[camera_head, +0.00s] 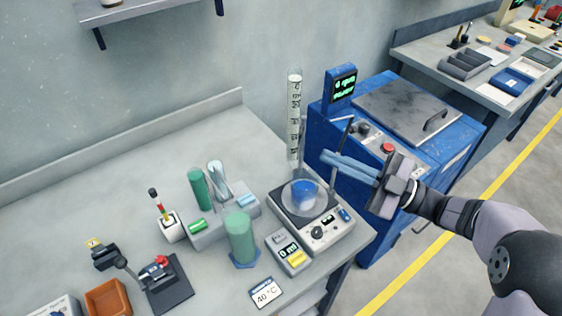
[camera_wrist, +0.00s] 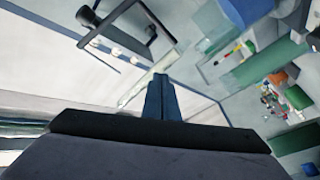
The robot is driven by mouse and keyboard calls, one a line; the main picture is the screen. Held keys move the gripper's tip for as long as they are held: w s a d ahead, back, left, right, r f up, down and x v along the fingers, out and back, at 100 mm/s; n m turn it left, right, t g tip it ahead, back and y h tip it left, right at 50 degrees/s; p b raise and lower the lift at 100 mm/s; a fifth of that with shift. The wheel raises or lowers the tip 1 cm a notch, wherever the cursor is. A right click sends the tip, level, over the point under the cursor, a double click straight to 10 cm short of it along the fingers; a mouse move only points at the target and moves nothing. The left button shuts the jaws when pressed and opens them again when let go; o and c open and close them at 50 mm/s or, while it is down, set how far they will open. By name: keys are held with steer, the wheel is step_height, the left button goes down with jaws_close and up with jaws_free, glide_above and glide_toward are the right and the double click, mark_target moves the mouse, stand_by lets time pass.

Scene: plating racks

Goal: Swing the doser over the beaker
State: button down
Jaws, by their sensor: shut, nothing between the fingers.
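A clear beaker (camera_head: 303,196) with blue contents stands on the plate of a grey stirrer (camera_head: 317,222) near the bench's right edge. A tall clear graduated tube (camera_head: 294,112), which looks like the doser, stands upright behind the beaker; its lower end and mount are hard to make out. A thin rod (camera_head: 345,135) rises at the stirrer's back right. My gripper (camera_head: 326,156) is shut and empty, right of the tube and above the stirrer's back right, its fingers pointing left. In the wrist view its closed fingers (camera_wrist: 163,97) show at centre, apart from a dark frame (camera_wrist: 128,22).
A blue machine (camera_head: 395,130) with a display and lid stands close behind my gripper. Left of the stirrer are a green cylinder (camera_head: 240,238), a tube rack (camera_head: 215,222) and a small meter (camera_head: 289,254). The bench's back left (camera_head: 130,160) is clear.

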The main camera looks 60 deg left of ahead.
steer(key=s+a+r+n+t+y+p, duration=0.1)
steer(key=s+a+r+t+y, duration=0.3)
steer(key=r, duration=0.3)
steer(key=s+a+r+t+y, duration=0.2)
steer(key=s+r+t+y, duration=0.1)
steer(key=s+r+t, duration=0.3)
steer(key=s+a+r+n+t+y+p, duration=0.1)
steer(key=s+a+r+t+y, duration=0.25)
steer(key=r, duration=0.35)
steer(key=s+d+f+m+t+h+p, duration=0.1)
steer(key=d+f+m+t+h+p, duration=0.25)
steer(key=f+h, duration=0.55)
steer(key=s+d+f+m+t+h+p, duration=0.15)
steer(key=d+f+t+h, duration=0.4)
steer(key=f, duration=0.75)
steer(key=p+x, duration=0.4)
steer(key=x, duration=0.7)
steer(key=shift+w+r+m, duration=0.15)
steer(key=shift+r+m, duration=0.05)
steer(key=shift+m, duration=0.2)
steer(key=shift+d, duration=0.1)
